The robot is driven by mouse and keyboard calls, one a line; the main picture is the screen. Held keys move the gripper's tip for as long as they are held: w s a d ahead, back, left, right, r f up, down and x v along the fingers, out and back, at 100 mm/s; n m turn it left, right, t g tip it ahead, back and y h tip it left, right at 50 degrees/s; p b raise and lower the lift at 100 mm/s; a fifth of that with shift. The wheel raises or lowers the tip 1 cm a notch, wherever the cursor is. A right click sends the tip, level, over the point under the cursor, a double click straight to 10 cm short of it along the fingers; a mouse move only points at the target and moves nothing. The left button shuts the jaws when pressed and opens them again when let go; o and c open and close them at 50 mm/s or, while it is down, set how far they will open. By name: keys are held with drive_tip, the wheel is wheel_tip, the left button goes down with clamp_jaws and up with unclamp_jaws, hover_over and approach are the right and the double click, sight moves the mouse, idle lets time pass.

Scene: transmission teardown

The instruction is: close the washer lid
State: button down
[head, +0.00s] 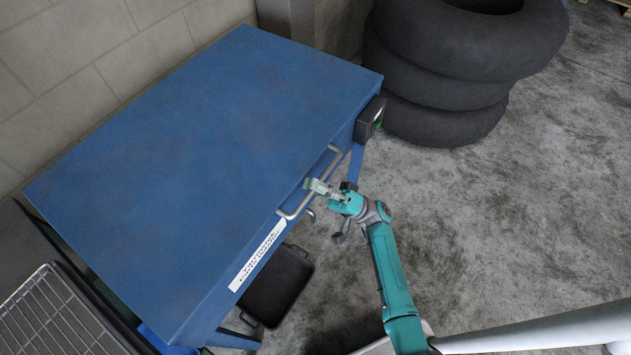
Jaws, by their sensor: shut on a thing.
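The washer lid (205,135) is a large blue flat panel and lies down over the washer body, looking shut or nearly so; any gap under its front edge is too small to tell. A grey bar handle (291,211) runs along its front edge. My gripper (318,187) is at the middle of this handle, shut on it. The fingers partly hide the bar. My teal arm reaches in from the lower right.
Stacked black tires (450,75) stand behind right. A black tray (278,286) is below the front edge. A wire rack (55,318) is at lower left. Open concrete floor (520,210) lies to the right.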

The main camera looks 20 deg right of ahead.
drive_tip(key=shift+s+f, duration=0.1)
drive_tip(key=shift+f, duration=0.45)
drive_tip(key=c, duration=1.5)
unclamp_jaws()
drive_tip(key=shift+m+t+h, duration=0.3)
drive_tip(key=shift+t, duration=0.1)
drive_tip(key=shift+o, duration=0.2)
drive_tip(key=shift+r, duration=0.15)
drive_tip(key=v, duration=1.2)
